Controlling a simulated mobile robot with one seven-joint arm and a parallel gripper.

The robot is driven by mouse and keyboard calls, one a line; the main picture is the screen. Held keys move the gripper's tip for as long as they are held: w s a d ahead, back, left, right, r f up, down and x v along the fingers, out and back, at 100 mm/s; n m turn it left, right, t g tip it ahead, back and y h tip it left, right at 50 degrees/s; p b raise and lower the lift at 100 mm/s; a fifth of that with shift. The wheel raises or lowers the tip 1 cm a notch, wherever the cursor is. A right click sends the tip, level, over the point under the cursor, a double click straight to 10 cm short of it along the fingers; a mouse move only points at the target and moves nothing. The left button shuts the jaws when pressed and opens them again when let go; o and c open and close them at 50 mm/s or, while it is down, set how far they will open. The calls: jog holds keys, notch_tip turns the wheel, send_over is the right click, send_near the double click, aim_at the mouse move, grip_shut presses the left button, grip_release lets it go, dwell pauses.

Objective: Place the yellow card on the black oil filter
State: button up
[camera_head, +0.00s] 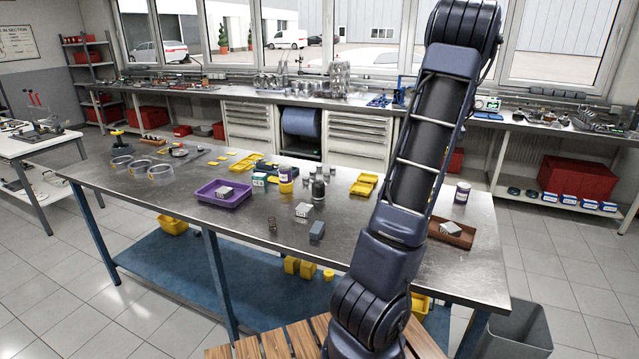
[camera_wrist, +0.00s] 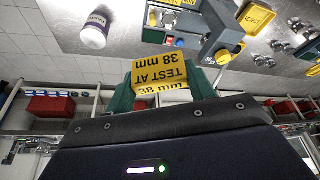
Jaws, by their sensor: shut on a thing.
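My gripper (camera_wrist: 160,88) is shut on the yellow card (camera_wrist: 160,72), which reads "TEST AT 38 mm" and is held between its two green fingers. In the wrist view the card stands in front of the metal table top and appears upside down. My gripper and the card do not show in the head view. A small dark cylinder (camera_head: 318,189), which looks like the black oil filter, stands upright on the table in the head view, left of my arm. I cannot make out the oil filter in the wrist view.
The metal table (camera_head: 270,240) also carries a purple tray (camera_head: 208,198), yellow trays (camera_head: 363,184), a grey-blue block (camera_head: 317,231), a brown tray (camera_head: 440,235) and a white tub (camera_head: 462,192) with a purple label. The tub also shows in the wrist view (camera_wrist: 95,32).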

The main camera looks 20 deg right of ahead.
jog(key=w+a+r+n+y, duration=0.15)
jog(key=w+a+n, duration=0.25)
jog(key=w+a, duration=0.7)
notch_tip(320, 180, up, 4)
jog(key=n+y, duration=0.3)
jog(key=n, duration=0.6)
send_over(315, 181)
jog(key=s+d, duration=0.1)
jog(key=shift+g, duration=0.4)
notch_tip(315, 181, down, 19)
jog(key=shift+d+f, duration=0.1)
jog(key=shift+f, duration=0.1)
jog(key=shift+f, duration=0.15)
jog(key=o, duration=1)
